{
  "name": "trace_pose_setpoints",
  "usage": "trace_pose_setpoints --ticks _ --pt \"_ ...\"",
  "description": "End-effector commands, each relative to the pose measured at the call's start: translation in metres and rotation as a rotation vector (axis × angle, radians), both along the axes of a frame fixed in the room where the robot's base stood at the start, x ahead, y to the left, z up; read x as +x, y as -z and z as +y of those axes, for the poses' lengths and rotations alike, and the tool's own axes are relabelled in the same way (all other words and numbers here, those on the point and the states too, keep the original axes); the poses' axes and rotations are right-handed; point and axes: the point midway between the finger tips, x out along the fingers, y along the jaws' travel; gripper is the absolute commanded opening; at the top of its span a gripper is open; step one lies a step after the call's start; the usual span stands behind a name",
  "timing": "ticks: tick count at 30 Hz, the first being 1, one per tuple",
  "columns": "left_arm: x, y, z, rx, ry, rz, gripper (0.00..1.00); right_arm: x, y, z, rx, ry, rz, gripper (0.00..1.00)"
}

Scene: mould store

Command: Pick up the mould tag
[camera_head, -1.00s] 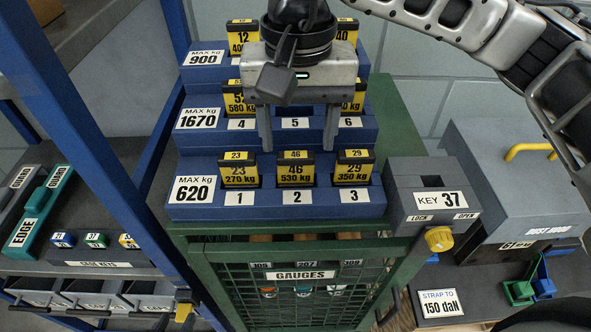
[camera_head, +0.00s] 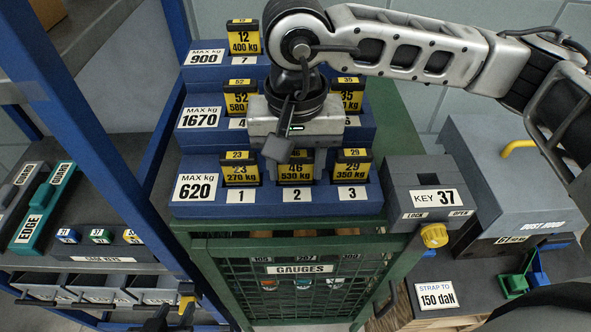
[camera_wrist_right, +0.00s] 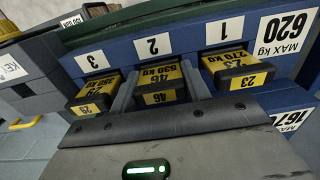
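Several yellow mould tags with black tops stand in slots on a stepped blue rack (camera_head: 222,209). Tag 46, 530 kg (camera_head: 296,172), stands in slot 2 of the front step, marked max 620 kg. Tag 23 (camera_head: 240,172) and tag 29 (camera_head: 352,168) stand on either side of it. My right gripper (camera_head: 297,165) is open, pointing down over tag 46. In the right wrist view its fingers lie on both sides of tag 46 (camera_wrist_right: 159,90), which is still in its slot. A dark shape at the bottom left may be my left gripper (camera_head: 168,318); its fingers are unclear.
A grey KEY 37 box (camera_head: 432,196) with a yellow knob stands right of the rack. Below are a green gauges cage (camera_head: 300,300) and a strap label. Blue posts (camera_head: 90,130) and a shelf with drawers are at the left.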

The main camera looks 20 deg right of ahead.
Motion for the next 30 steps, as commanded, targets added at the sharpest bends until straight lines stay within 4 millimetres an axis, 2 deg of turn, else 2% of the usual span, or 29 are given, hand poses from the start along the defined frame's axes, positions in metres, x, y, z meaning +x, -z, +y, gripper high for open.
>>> trace_pose_setpoints --ticks 11,14,18,27,30 --pt "-0.003 0.004 0.000 0.000 -0.001 0.007 0.36 0.001 -0.005 0.000 0.001 0.000 -0.002 0.25" --pt "-0.003 0.008 0.000 -0.001 -0.001 0.008 0.36 0.001 -0.012 0.000 0.001 0.000 -0.003 0.25" --pt "-0.003 0.012 -0.001 -0.005 0.000 0.004 0.36 -0.001 -0.034 0.002 0.002 -0.002 -0.006 0.25" --pt "-0.001 0.012 -0.003 -0.010 0.007 -0.006 0.36 -0.051 -0.094 0.019 0.002 -0.008 -0.008 0.25" --pt "-0.001 0.018 -0.004 -0.009 0.010 -0.001 0.36 -0.077 -0.103 0.028 0.000 -0.011 -0.007 0.25"
